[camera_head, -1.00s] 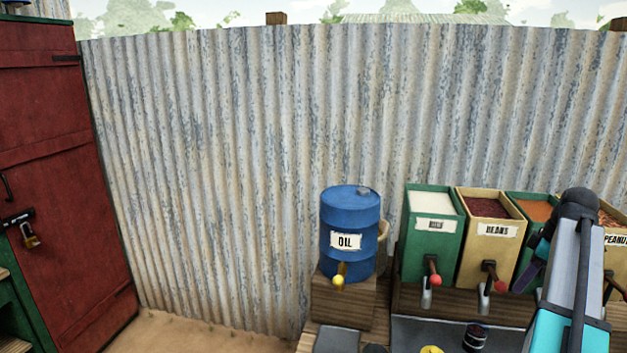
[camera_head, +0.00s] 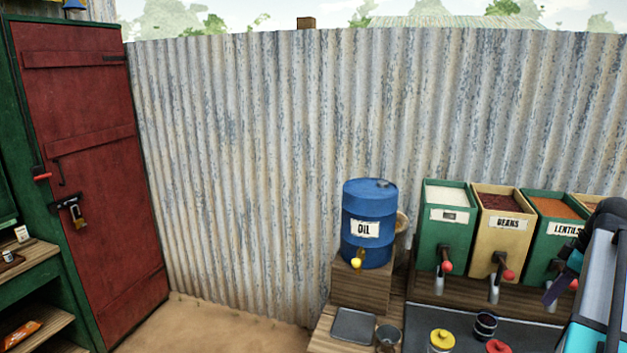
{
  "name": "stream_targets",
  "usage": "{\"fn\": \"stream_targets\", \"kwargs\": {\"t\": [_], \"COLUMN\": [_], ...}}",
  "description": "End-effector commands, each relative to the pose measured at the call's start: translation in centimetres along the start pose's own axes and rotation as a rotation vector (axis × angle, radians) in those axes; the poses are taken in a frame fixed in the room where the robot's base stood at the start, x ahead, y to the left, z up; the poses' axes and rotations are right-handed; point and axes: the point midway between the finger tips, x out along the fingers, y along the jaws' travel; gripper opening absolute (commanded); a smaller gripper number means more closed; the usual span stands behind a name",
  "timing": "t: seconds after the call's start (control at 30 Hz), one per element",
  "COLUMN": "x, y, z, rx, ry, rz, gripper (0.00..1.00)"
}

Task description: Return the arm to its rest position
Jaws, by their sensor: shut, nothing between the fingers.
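My arm shows at the right edge, a grey and teal link with a dark joint at its top. My gripper (camera_head: 553,293) is a small dark shape hanging down to the left of that joint, in front of the lentils bin. Its fingers look shut with nothing between them, though they are small and seen from the side. The rest of my arm is cut off by the right and bottom picture edges.
A blue oil drum (camera_head: 369,240) stands on a wooden block. Rice (camera_head: 443,240), beans (camera_head: 499,242) and lentils (camera_head: 548,240) bins with levers stand right of it. A yellow-lidded jar (camera_head: 441,341), a dark jar (camera_head: 485,327) and a metal tray (camera_head: 353,324) sit in front. A red door (camera_head: 90,200) is left.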

Motion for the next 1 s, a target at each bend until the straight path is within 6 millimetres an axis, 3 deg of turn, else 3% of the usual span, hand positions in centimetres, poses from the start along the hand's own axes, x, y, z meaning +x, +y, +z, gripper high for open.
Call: {"fn": "stream_targets", "kwargs": {"t": [0.37,0.57,0.67,1.0], "x": [4.7,8.8,11.7,24.0], "y": [-0.7,-1.6,-2.4,-7.1], "z": [-0.8,-1.8,-2.5,-4.9], "rx": [0.045,0.081,0.106,0.219], "ry": [-0.013,-0.026,-0.038,-0.105], "rz": [-0.029,-0.056,-0.074,-0.142], "gripper": [0.00,0.00,0.00,0.00]}}
